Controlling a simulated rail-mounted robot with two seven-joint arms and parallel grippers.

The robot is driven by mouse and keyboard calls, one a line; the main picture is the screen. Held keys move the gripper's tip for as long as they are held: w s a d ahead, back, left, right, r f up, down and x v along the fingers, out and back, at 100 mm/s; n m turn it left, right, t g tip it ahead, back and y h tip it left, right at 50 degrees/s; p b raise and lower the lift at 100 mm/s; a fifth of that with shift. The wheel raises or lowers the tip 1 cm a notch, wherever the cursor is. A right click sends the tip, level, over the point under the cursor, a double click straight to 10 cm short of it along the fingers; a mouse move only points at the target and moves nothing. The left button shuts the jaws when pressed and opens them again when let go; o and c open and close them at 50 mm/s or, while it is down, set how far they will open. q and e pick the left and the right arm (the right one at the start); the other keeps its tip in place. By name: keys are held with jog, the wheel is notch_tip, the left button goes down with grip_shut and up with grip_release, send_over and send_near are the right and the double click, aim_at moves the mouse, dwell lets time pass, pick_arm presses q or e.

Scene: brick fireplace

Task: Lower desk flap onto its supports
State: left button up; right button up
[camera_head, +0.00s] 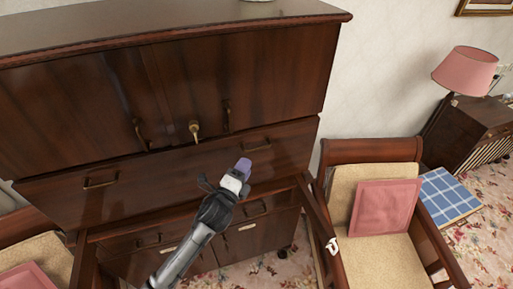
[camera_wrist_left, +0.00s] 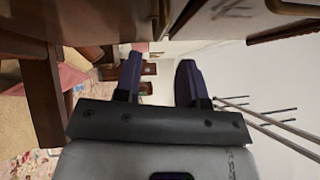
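A large dark wooden desk cabinet fills the left and middle of the head view. A wide dark panel (camera_head: 180,183) with two bail handles, which looks like the flap, spans its front. A right wooden bar (camera_head: 317,218) and a left wooden bar (camera_head: 84,268), which look like the supports, reach forward below it. My left gripper (camera_head: 243,168) is in front of the panel's right part, near the right handle (camera_head: 258,147). In the left wrist view its two purple fingers (camera_wrist_left: 160,78) are apart with nothing between them. My right gripper does not show.
Above the panel are upper doors (camera_head: 175,90) with a brass knob (camera_head: 194,129). A chair with a pink cushion (camera_head: 384,206) stands close at the right, and another pink cushion (camera_head: 27,278) shows at lower left. A lamp (camera_head: 465,70) stands farther right.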

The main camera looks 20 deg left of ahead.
aim_at(256, 149)
pick_arm(q)
jog(key=w, duration=0.5)
jog(key=w+d+r, duration=0.1)
jog(key=w, duration=0.2)
jog(key=shift+w+p, duration=0.1)
jog(key=shift+p, duration=0.3)
grip_shut()
